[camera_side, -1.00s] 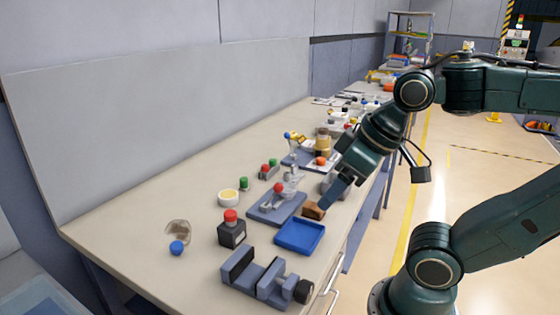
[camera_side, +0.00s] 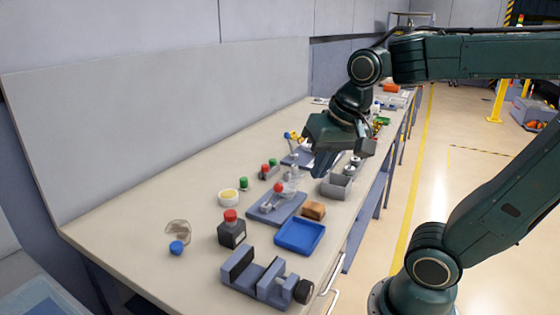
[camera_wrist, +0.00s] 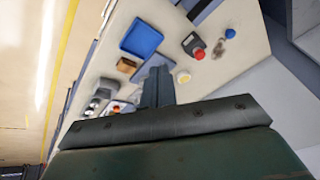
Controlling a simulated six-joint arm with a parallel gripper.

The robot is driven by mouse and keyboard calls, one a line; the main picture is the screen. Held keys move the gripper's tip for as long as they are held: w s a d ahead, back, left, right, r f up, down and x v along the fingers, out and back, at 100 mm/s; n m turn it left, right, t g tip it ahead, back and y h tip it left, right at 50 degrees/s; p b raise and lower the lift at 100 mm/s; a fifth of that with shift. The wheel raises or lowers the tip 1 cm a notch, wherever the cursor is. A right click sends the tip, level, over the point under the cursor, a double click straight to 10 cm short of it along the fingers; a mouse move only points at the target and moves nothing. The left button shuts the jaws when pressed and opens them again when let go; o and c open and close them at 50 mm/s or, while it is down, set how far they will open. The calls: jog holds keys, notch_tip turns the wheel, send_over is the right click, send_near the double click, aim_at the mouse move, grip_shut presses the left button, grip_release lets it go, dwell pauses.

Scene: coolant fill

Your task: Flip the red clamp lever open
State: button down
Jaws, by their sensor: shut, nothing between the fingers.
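A small clamp with a red-tipped lever (camera_side: 278,188) sits on a blue-grey plate (camera_side: 290,207) on the workbench. The lever's red end shows low over the plate; whether it is open or closed is hard to tell at this size. My gripper (camera_side: 321,172) is shut and empty, pointing down above the bench, behind and to the right of the red lever in the side view and apart from it. In the wrist view my shut fingers (camera_wrist: 157,80) stand in the middle and hide part of the bench; I cannot make out the red lever there.
A blue tray (camera_side: 299,236), a brown block (camera_side: 314,211) and a grey open box (camera_side: 337,187) stand near the front edge. A black box with a red button (camera_side: 232,231) and a vise (camera_side: 265,280) are nearer the camera. Bare bench lies at the left.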

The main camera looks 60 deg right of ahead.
jog(key=w+d+f+m+g, duration=0.2)
jog(key=w+d+m, duration=0.4)
jog(key=m, duration=0.5)
jog(key=w+d+f+m+g, duration=0.3)
jog(key=w+d+m, duration=0.2)
jog(key=d+m, duration=0.3)
jog(key=shift+w+d+f+m+h, duration=0.25)
jog(key=shift+w+m+h, duration=0.1)
jog(key=shift+m, duration=1.65)
jog(key=shift+f, duration=0.15)
notch_tip(320, 180, down, 9)
jog(key=w, duration=0.2)
jog(key=shift+w+a, duration=0.25)
